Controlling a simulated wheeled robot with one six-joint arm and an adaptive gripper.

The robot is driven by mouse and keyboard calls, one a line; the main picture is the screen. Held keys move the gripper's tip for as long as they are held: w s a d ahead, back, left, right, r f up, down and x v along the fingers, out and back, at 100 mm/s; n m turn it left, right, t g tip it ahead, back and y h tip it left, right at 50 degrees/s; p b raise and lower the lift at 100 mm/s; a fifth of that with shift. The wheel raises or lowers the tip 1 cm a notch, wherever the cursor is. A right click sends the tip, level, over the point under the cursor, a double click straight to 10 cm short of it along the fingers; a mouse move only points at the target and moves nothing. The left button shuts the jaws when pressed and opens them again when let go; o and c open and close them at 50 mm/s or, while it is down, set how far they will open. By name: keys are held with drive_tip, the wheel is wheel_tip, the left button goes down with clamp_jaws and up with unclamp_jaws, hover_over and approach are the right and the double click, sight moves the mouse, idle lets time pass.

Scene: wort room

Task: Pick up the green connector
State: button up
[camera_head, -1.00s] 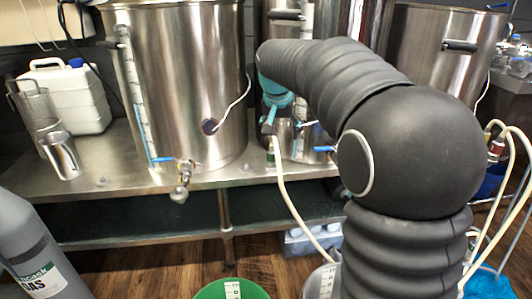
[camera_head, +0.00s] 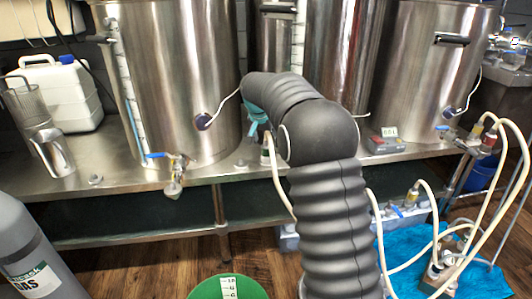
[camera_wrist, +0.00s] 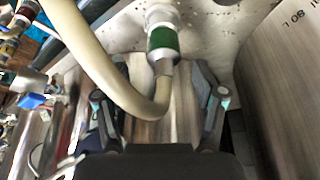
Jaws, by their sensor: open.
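The green connector (camera_wrist: 164,42) is in the upper middle of the wrist view, with a white collar at its top and a pale hose bending away below it. In the head view a small fitting at the shelf edge (camera_head: 266,157), by my wrist, looks like the same connector with the hose hanging from it. My gripper (camera_wrist: 160,98) is open, one finger on each side. The connector lies ahead of the fingertips, roughly midway between them, and the fingers do not appear to touch it. In the head view my arm hides most of the gripper.
Large steel kettles (camera_head: 180,80) stand on the steel bench (camera_head: 110,205). A small grey box with a display (camera_head: 387,142) stands on the bench at right. A grey gas cylinder (camera_head: 25,250), a green bucket (camera_head: 215,291) and hoses over a blue mat (camera_head: 410,260) are nearer.

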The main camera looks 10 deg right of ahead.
sight(267, 149)
drive_tip(key=shift+a+x, duration=0.2)
drive_tip(key=shift+x, duration=2.75)
drive_tip(key=shift+w, duration=0.1)
clamp_jaws()
